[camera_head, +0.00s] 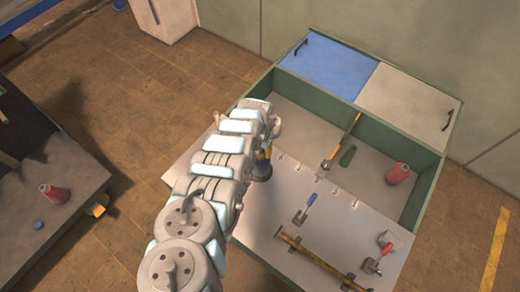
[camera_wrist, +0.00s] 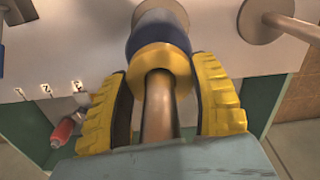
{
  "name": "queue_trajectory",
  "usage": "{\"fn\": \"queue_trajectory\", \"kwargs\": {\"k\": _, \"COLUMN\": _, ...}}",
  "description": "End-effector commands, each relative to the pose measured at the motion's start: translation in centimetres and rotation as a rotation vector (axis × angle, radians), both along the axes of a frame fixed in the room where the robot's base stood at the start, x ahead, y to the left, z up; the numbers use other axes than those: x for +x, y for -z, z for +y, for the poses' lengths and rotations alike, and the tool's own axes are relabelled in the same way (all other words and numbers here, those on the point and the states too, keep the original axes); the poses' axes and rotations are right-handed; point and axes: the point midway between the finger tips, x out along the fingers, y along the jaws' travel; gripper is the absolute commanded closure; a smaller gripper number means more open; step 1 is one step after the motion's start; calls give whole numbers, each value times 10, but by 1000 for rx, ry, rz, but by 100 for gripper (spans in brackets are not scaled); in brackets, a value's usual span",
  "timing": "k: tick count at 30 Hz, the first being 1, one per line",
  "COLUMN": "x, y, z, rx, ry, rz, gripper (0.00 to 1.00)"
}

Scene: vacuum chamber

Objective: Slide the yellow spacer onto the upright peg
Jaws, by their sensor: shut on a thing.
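In the wrist view the yellow spacer (camera_wrist: 160,60) is a thick ring around a copper-coloured upright peg (camera_wrist: 158,118). The peg runs through the ring toward my palm. A dark blue ring (camera_wrist: 158,35) and a grey part (camera_wrist: 160,12) show just beyond the spacer, around the same peg line. My gripper (camera_wrist: 162,72) has its two ribbed yellow fingers on either side of the spacer, shut on it. In the head view my gripper (camera_head: 267,152) is mostly hidden by my arm; a dark blue part (camera_head: 261,171) shows just below it.
A second copper peg on a round base (camera_wrist: 262,18) stands at upper right in the wrist view. The green-walled box (camera_head: 428,190) holds a hammer (camera_head: 340,143) and a red bottle (camera_head: 398,173). Tools lie on the grey panel (camera_head: 335,235). A dark table (camera_head: 75,190) stands left.

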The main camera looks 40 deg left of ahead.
Motion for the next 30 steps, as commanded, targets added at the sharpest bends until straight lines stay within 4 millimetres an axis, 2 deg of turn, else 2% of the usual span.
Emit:
{"fn": "queue_trajectory", "kwargs": {"k": 17, "x": 1, "y": 7, "z": -1, "rx": 0, "ry": 2, "rz": -1, "gripper": 69}}
{"fn": "queue_trajectory", "kwargs": {"k": 18, "x": 1, "y": 6, "z": -1, "rx": 0, "ry": 2, "rz": -1, "gripper": 26}}
{"fn": "queue_trajectory", "kwargs": {"k": 20, "x": 1, "y": 6, "z": -1, "rx": 0, "ry": 1, "rz": -1, "gripper": 9}}
{"fn": "queue_trajectory", "kwargs": {"k": 30, "x": 1, "y": 5, "z": 0, "rx": 0, "ry": 1, "rz": -1, "gripper": 8}}
